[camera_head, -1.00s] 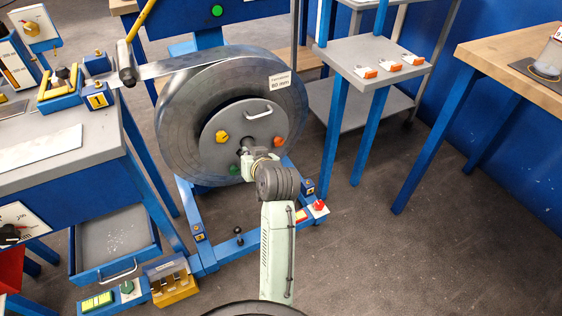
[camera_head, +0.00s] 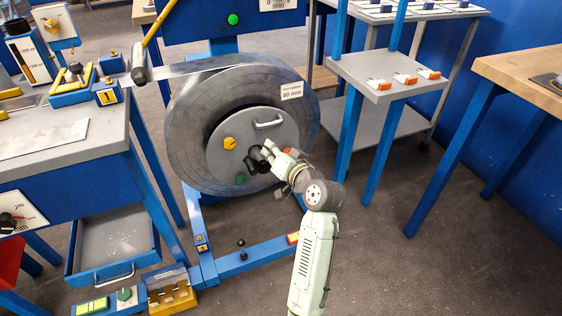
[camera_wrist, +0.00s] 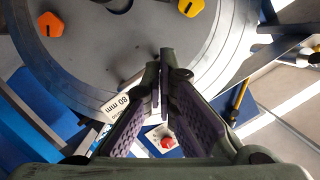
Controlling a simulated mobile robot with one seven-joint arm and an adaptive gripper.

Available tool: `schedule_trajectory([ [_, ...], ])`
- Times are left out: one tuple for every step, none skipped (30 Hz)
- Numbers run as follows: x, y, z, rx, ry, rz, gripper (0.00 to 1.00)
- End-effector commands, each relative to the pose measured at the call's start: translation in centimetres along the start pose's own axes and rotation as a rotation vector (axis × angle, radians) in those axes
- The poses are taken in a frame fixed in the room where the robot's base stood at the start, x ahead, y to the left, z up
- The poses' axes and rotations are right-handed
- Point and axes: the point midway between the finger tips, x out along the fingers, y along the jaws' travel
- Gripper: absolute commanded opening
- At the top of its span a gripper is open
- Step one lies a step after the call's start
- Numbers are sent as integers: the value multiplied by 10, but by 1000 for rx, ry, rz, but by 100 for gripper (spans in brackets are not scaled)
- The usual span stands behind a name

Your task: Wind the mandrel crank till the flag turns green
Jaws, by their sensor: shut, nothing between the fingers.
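The mandrel is a large grey drum (camera_head: 190,125) with a lighter round face plate. The plate carries a pale bar handle (camera_head: 268,124), a yellow knob (camera_head: 229,143), a green knob (camera_head: 241,179) and a dark centre hub (camera_head: 254,166). The wrist view shows an orange knob (camera_wrist: 50,25) and the yellow knob (camera_wrist: 190,7). My gripper (camera_head: 262,150) is in front of the plate, just right of the hub; contact is unclear. In the wrist view, my gripper (camera_wrist: 162,60) has its fingertips together and empty. I cannot clearly identify the crank or flag; a round green light (camera_head: 233,19) shows above the drum.
A metal strip (camera_head: 190,68) runs from the left workbench (camera_head: 60,150) to the drum. An open drawer (camera_head: 112,245) juts out below. A small stand with orange switches (camera_head: 385,75) and a wooden table (camera_head: 520,75) are at right. Floor between them is clear.

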Motion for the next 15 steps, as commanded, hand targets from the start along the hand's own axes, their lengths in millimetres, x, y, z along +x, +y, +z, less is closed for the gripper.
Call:
schedule_trajectory([
  [8,2,10,0,-3,-1,0],
  [8,3,17,0,-3,-1,0],
  [9,3,22,0,-2,-1,0],
  [9,2,26,0,-1,-1,0],
  [10,2,29,-1,-2,-1,0],
  [11,2,32,-1,-2,0,0],
  [12,2,34,-1,-1,0,0],
  [12,1,36,-1,-1,0,0],
  [12,1,38,-1,-1,0,0],
  [13,1,38,-1,-1,0,0],
  [13,1,39,-1,-1,0,0],
  [13,0,39,-1,0,0,0],
  [13,0,40,-1,0,0,0],
  [13,0,40,-1,0,0,0],
  [13,0,39,-1,0,0,0],
])
